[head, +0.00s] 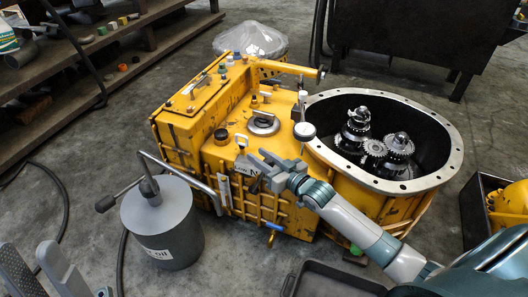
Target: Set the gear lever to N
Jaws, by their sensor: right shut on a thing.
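The yellow gearbox housing (215,120) stands on the floor in the middle. My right gripper (262,168) reaches in from the lower right to the housing's front top edge, shut on what seems to be the gear lever. The lever itself is mostly hidden by the fingers. A pale plate with dark letters (247,166), partly covered, lies right by the fingertips. I cannot read which position the lever is in. My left gripper (40,272) shows only in part at the lower left corner, its grey fingers apart and empty.
A grey oil drum (162,226) with a pump handle stands left of the housing. The round flanged opening (445,130) holds several gears. A dark tray (325,284) lies in front. Shelves (60,65) stand at the upper left, a dark metal bin (420,35) behind.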

